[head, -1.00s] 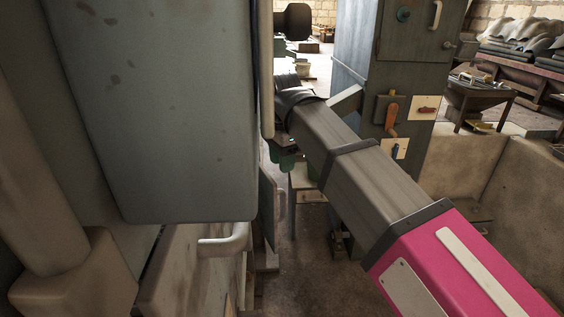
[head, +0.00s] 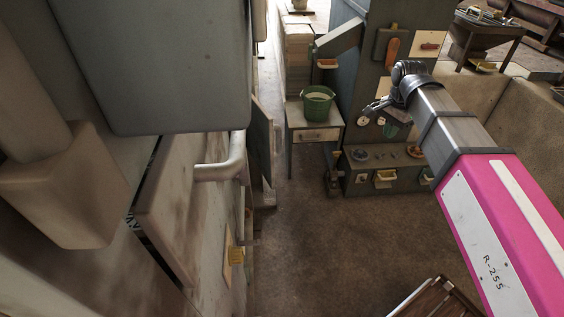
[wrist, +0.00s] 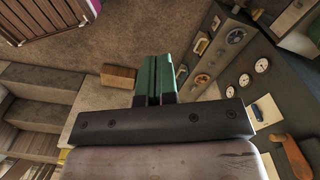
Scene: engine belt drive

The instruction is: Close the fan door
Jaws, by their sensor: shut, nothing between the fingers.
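My gripper (head: 382,108) is at the end of the pink and grey arm, right of centre in the head view, over the floor in front of the tall grey cabinet. In the wrist view its green fingers (wrist: 157,78) are shut together with nothing between them. No part is clearly marked as the fan door. A large grey-blue panel (head: 160,60) with rounded corners hangs at the upper left of the head view, well apart from my gripper. A narrow grey panel (head: 262,140) stands edge-on beyond a pale bent handle (head: 222,168). I cannot tell which is the fan door.
A green bucket (head: 317,98) stands on a small white-fronted stand (head: 313,130). The tall cabinet (head: 390,60) has an orange lever (head: 392,50), with a low dial unit (head: 385,170) below. The brown floor (head: 310,240) is open between; a slatted crate (head: 437,300) lies at lower right.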

